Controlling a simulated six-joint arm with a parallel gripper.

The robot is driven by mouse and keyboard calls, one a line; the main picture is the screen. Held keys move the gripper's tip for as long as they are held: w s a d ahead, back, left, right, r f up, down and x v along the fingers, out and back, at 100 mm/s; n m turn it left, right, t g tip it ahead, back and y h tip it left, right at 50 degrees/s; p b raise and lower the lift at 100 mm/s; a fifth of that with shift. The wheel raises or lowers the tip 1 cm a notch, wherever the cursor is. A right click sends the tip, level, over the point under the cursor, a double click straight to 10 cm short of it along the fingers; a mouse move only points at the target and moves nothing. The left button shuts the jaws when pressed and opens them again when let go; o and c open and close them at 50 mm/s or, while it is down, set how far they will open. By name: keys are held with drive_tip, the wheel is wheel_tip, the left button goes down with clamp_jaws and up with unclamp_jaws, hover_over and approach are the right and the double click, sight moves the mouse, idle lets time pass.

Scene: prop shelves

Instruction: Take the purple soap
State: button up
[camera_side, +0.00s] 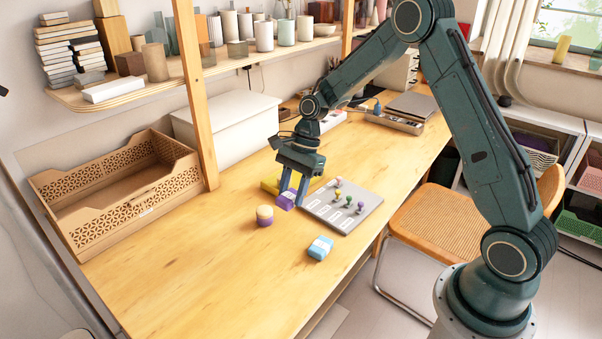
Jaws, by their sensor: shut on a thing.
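The purple soap (286,201) is a small purple block at the middle of the wooden table. My gripper (292,193) points down with its two blue-grey fingers on either side of the soap, shut on it. The fingers hide part of the soap. Whether it touches the table or is slightly raised, I cannot tell.
A wooden crate (80,238) stands left; the front table is clear.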

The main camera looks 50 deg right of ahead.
sight(292, 193)
wheel_tip(292, 193, up, 9)
drive_tip(key=shift+f, duration=0.1)
idle(0.7)
